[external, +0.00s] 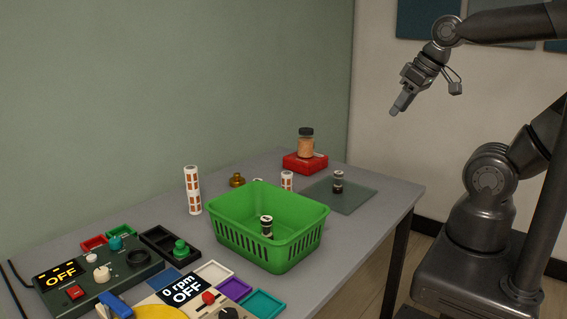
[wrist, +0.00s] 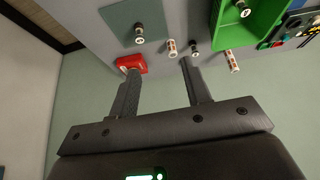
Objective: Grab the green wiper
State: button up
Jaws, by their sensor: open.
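I cannot make out a clear wiper shape. A small green knob-like piece (external: 180,249) stands in the black tray (external: 158,236) at the left of the table, beside the control box; I cannot tell if it is the wiper. A small flat green tray (external: 120,231) lies behind that box. My gripper (external: 395,110) is raised in the air at the upper right, well away from the table's left part. The wrist view shows its two fingers (wrist: 158,66) apart with nothing between them.
A green basket (external: 250,243) with a dark-and-white cylinder (external: 266,226) inside stands mid-table. An orange-and-white column (external: 193,190) stands behind it. A jar (external: 306,143) is on a red block (external: 305,163) at the back. A grey-green mat (external: 352,197) bears another small cylinder (external: 338,181).

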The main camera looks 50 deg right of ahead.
jog(key=shift+o, duration=0.4)
jog(key=w+a+r+n+y, duration=0.1)
jog(key=w+a+n, duration=0.1)
jog(key=w+a, duration=0.35)
jog(key=w+a+n, duration=0.1)
jog(key=w+a, duration=0.2)
jog(key=w, duration=0.6)
jog(key=n+g+y, duration=0.2)
jog(key=n, duration=0.4)
send_over(181, 242)
jog(key=s+d, duration=0.2)
jog(key=s, duration=0.1)
jog(key=f, duration=2.5)
jog(key=shift+w+a+f, duration=0.25)
jog(key=shift+f, duration=0.1)
jog(key=shift+w+x, duration=0.15)
jog(key=shift+x, duration=1.4)
jog(key=shift+w+x, duration=0.15)
jog(key=shift+x, duration=1.35)
jog(key=shift+d, duration=0.2)
